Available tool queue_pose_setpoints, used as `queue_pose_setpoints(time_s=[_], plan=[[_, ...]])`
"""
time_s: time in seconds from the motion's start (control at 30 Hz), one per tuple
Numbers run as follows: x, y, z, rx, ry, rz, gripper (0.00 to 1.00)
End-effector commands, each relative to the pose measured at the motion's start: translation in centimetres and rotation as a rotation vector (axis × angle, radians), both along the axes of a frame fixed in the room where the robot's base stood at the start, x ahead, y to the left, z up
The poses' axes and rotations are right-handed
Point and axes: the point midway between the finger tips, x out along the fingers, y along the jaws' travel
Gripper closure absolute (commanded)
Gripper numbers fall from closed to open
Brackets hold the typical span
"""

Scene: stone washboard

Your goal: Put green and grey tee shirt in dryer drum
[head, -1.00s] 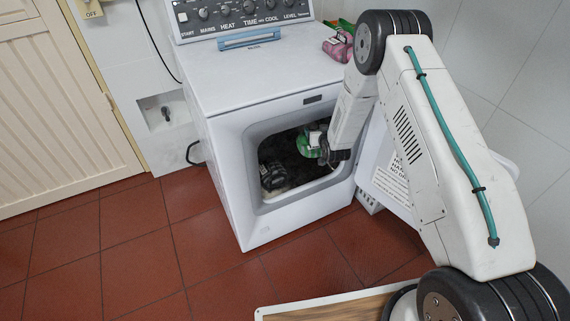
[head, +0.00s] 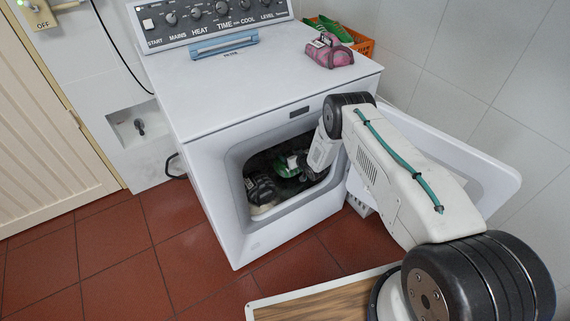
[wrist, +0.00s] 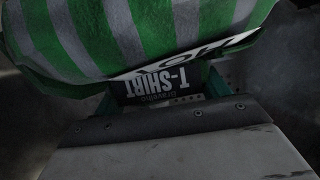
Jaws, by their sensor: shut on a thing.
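The green and grey striped tee shirt (wrist: 130,35) fills the top of the wrist view, with a black label reading "T-SHIRT" beside it. My gripper (wrist: 165,90) is shut on it; the fingers are partly hidden by the shirt and label. In the head view the green shirt (head: 287,166) is inside the opening of the white dryer (head: 215,190). My gripper (head: 306,165) reaches in through the open front and is small there. Dark drum wall shows around the shirt in the wrist view.
A dark and pale bundle (head: 262,192) lies at the left of the drum opening. The dryer door (head: 470,165) stands open to the right, behind my arm.

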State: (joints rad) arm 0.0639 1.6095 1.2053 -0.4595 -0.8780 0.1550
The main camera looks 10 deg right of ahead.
Motion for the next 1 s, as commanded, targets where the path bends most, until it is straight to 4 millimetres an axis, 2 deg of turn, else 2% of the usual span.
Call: queue_pose_setpoints(time_s=[0.4,0.87,0.9,0.93,1.0], plan=[[0.0,0.0,-4.9,0.000,-0.002,0.000,0.58],[0.0,0.0,-5.6,0.000,-0.001,0.000,0.58],[0.0,0.0,-5.6,0.000,0.000,0.000,0.15],[0.0,0.0,-5.6,0.000,0.000,0.000,0.07],[0.0,0.0,-5.6,0.000,0.000,0.000,0.04]])
